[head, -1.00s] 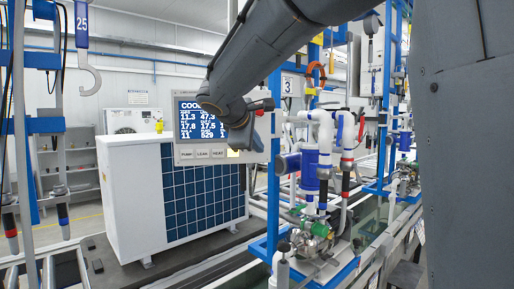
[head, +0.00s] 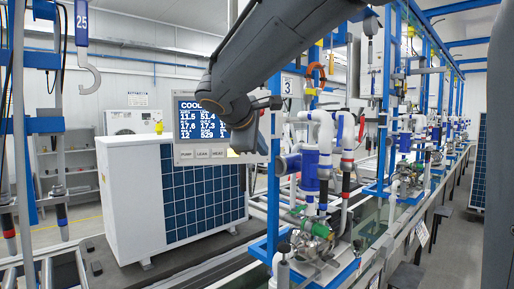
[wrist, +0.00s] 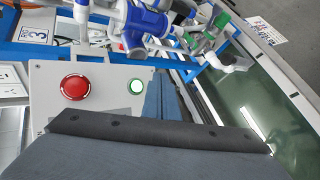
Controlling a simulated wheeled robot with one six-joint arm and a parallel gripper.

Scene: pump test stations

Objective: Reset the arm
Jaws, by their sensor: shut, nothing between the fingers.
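My arm reaches in from the top of the head view and bends down in front of the display panel. My gripper (head: 244,141) is at its end, small and dark against the panel's right edge, shut with nothing in it. In the wrist view a broad grey part of my arm fills the bottom. Beyond it are a grey control box (wrist: 108,88) with a red button (wrist: 75,88) and a lit green-white button (wrist: 137,87).
A display panel (head: 186,152) stands before a white unit (head: 128,200) with a blue grid front. Pump stations with blue frames (head: 273,180) and white pipes (head: 326,130) line the right. A hook (head: 89,78) hangs at left. A station number sign (wrist: 37,31) shows.

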